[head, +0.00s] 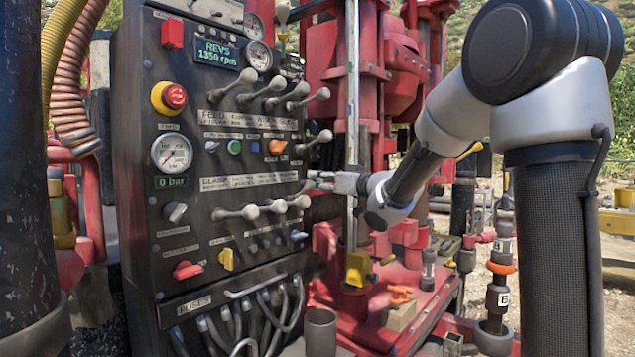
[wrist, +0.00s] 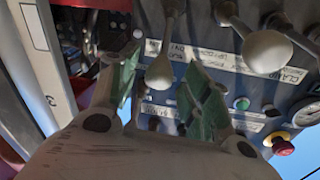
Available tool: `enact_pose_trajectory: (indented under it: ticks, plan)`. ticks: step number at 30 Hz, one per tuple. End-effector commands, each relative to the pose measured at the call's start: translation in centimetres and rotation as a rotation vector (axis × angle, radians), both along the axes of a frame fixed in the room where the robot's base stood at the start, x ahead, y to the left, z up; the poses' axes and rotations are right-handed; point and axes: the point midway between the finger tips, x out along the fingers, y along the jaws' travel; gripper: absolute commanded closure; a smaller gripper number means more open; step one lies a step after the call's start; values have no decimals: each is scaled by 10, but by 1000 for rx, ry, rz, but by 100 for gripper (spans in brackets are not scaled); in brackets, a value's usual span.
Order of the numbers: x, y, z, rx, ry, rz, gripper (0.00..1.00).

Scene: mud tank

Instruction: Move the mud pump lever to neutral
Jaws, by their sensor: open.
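The black control panel (head: 185,110) carries pale knobbed levers. The lower row ends at its right with a lever (head: 300,202). My gripper (head: 314,182) is in front of the panel, just above that end. In the wrist view my gripper (wrist: 160,78) is open, its green-padded fingers apart. A pale lever knob (wrist: 159,74) shows in the gap between them, seemingly the row's end lever; I see no clear contact. Its label is upside down and hard to read, so I cannot confirm it is the mud pump lever.
A neighbouring lever knob (wrist: 267,52) is close beside the fingers. A single lever (head: 316,140) and an upper lever row (head: 276,92) sit above. The red drill mast (head: 350,90) stands right behind my gripper. A red emergency stop (head: 174,96) is at the panel's left.

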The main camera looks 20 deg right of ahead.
Motion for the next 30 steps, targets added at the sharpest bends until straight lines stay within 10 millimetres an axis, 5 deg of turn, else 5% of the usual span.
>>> enact_pose_trajectory:
  ticks: [6, 14, 23, 30]
  plan:
    - [20, 11, 0, 0, 0, 0, 52]
    - [22, 12, 0, -1, 0, -2, 52]
    - [22, 11, 0, -1, 0, -2, 100]
    - [18, 8, -9, -1, 4, -3, 100]
